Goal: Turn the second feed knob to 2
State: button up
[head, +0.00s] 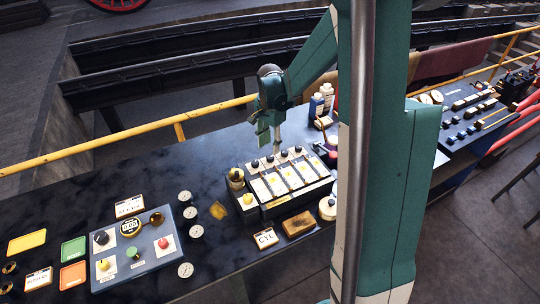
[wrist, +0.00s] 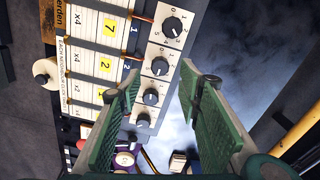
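The feed box (head: 318,187) stands on the dark bench in the head view, with a row of black knobs along its far edge. The wrist view shows that row on a white strip: a top knob (wrist: 172,25) with digits around it, a knob below it (wrist: 160,66), a third (wrist: 151,97) and a lower one (wrist: 143,121). Their exact pointer settings are too small to tell. Yellow tags beside them show 7 and 2. My gripper (head: 268,137) is above the far left part of the box, fingers down.
A blue control panel (head: 138,262) with coloured knobs and several round gauges (head: 190,212) stands left of the box. A CYL card (head: 265,238) and a wooden block (head: 299,223) lie in front. Bottles (head: 316,106) stand behind. A yellow rail (head: 130,142) runs behind the bench.

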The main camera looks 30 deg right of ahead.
aim_at(270, 157)
jog(key=shift+f, duration=3.15)
jog(key=c, duration=0.9)
